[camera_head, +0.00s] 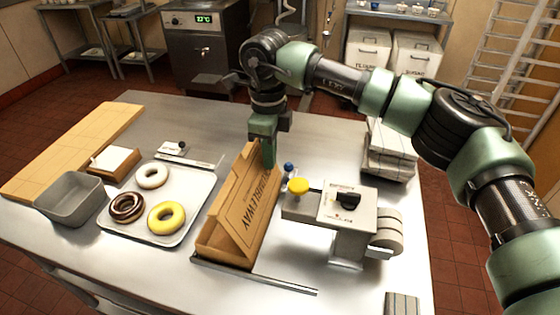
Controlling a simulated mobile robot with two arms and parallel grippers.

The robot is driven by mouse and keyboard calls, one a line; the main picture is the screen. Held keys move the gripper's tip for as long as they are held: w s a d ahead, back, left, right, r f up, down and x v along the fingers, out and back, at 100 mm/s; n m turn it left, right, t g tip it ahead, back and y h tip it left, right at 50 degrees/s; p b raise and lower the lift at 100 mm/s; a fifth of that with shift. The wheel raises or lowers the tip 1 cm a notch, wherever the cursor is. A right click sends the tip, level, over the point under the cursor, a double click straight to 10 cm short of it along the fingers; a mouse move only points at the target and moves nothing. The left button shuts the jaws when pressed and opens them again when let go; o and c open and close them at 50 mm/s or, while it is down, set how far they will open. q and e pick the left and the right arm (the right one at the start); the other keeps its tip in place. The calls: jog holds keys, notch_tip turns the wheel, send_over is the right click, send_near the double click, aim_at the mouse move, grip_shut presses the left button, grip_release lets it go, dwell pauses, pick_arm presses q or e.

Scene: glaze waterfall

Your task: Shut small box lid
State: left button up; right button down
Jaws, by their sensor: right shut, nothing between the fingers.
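A brown cardboard box (233,232) with dark printed lettering stands near the middle of the steel table. Its large lettered panel is raised and tilted steeply, with the box's inside mostly hidden. My right gripper (268,160) points down at the far upper end of the box, close against the raised cardboard. Its fingers are together with nothing seen between them. Whether the fingertips touch the cardboard cannot be told. My left gripper is not in view.
Left of the box is a tray (190,220) with several donuts, then a grey bin (72,200) and a wooden board (75,150). A metal strip (255,277) lies in front.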

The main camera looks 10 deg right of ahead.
jog(key=shift+w+a, duration=0.25)
jog(key=shift+a, duration=0.35)
jog(key=shift+w+a, duration=0.25)
jog(key=shift+a, duration=0.35)
jog(key=shift+d, duration=0.1)
jog(key=shift+r+p, duration=0.15)
jog(key=shift+p, duration=0.15)
jog(key=shift+r+p, duration=1.6)
jog(key=shift+r, duration=1.25)
